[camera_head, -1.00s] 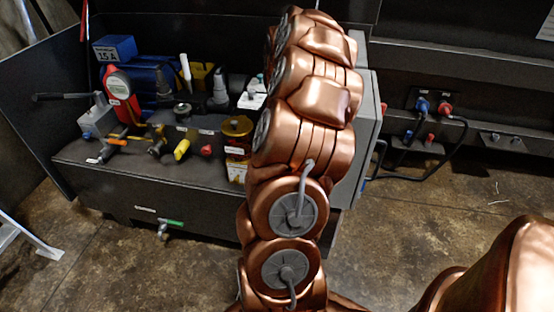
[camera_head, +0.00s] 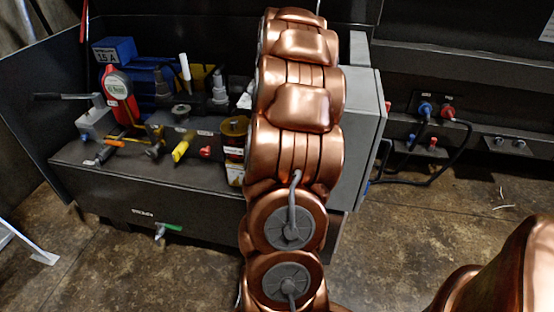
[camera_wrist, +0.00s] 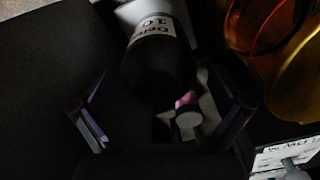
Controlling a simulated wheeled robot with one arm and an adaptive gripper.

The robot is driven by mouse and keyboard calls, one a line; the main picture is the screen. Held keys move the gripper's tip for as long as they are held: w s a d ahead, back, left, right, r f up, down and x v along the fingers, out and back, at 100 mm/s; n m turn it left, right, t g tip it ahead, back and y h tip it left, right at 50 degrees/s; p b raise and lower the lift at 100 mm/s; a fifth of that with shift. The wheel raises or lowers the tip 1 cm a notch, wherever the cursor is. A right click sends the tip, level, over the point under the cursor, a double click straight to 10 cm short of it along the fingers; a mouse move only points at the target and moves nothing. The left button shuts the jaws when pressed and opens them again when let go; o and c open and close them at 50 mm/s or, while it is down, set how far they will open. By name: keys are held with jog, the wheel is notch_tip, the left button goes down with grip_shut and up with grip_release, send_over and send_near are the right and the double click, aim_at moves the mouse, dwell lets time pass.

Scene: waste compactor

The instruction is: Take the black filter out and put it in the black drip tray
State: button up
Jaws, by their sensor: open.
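A black cylinder with a white label (camera_wrist: 160,62), which looks like the black filter, shows in the dark wrist view. My gripper (camera_wrist: 164,115) is open, with one finger to the lower left of the cylinder and one to its lower right. The cylinder's lower end is near the gap between the fingers; I cannot tell any contact. A small grey knob with a pink part (camera_wrist: 187,118) shows below it. In the head view my arm hides my gripper. I cannot make out the black drip tray for certain in either view.
Amber transparent bowls (camera_wrist: 300,75) are close on the right in the wrist view. A grey cabinet (camera_head: 362,125) stands right of my arm.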

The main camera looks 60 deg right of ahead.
jog(key=m, duration=0.5)
jog(key=shift+m, duration=0.4)
jog(key=c, duration=1.2)
jog(key=n+p, duration=0.1)
jog(key=n, duration=0.1)
jog(key=shift+r+n, duration=0.15)
jog(key=shift+n, duration=0.15)
jog(key=shift+n+p, duration=0.6)
jog(key=shift+n, duration=0.7)
jog(key=shift+n+p, duration=0.65)
jog(key=shift+n, duration=0.55)
jog(key=shift+n+p, duration=0.4)
jog(key=shift+n, duration=1)
